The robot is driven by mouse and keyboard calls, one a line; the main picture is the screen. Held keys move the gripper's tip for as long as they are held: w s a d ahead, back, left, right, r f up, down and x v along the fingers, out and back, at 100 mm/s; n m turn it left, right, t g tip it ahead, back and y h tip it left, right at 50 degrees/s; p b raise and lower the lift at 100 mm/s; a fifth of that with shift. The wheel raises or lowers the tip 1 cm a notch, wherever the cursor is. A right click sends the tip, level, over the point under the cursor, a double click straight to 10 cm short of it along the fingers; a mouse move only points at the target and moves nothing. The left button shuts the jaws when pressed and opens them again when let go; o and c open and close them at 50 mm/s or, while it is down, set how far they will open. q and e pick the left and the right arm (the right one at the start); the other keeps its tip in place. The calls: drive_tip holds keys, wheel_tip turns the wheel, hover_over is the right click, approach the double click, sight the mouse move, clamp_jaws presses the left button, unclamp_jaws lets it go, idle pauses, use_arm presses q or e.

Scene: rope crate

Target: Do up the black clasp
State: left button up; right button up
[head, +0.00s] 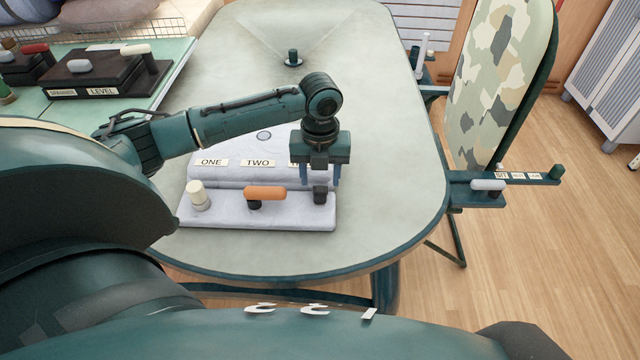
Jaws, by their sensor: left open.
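A pale stepped block (226,216) lies on the table, with a row of fittings on its lower front step. The small black clasp (320,195) is at the right end of that row. Whether it is done up or undone I cannot tell. My left gripper (321,182) points down over the clasp, open, with one finger on each side of its upper part. Contact between fingers and clasp cannot be made out. The gripper body partly hides the third label behind it. My right gripper is not in view.
Left of the clasp are an orange handle (265,193) and a cream knob (198,196). Labels ONE and TWO sit behind them. A dark spout (292,58) stands at the table's far end. A camouflage-patterned chair (498,90) is at the right. The table (400,190) is clear right of the block.

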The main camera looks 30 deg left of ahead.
sight(320, 188)
use_arm(q)
wheel_tip(320, 188, up, 9)
drive_tip(key=shift+f, duration=0.15)
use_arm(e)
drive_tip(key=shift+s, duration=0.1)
use_arm(q)
drive_tip(key=shift+f, duration=0.1)
idle(0.3)
